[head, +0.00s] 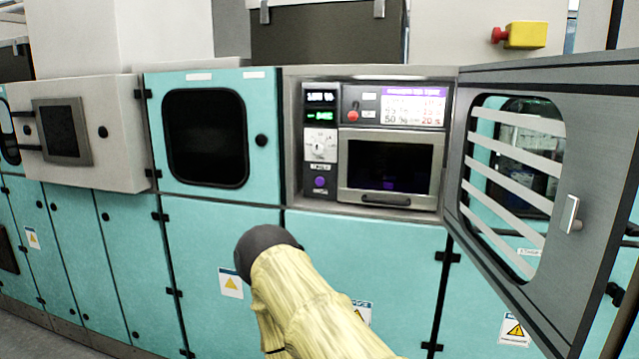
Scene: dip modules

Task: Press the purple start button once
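The purple start button (320,181) is a small round knob low on the dark control panel (320,192) inside an open bay. A white dial (320,146) and two small lit displays (321,97) sit above it on the same panel. My arm, in a pale yellow sleeve with a dark rounded joint, rises from the bottom of the view, below and left of the button. It is in front of the teal lower cabinets and apart from the panel. My gripper's fingers do not show. The button is unobstructed.
An oven-like unit (388,196) with a dark window is right of the panel. A grey slatted door (590,130) stands open on the right, projecting toward me. A closed teal door (232,84) is to the left.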

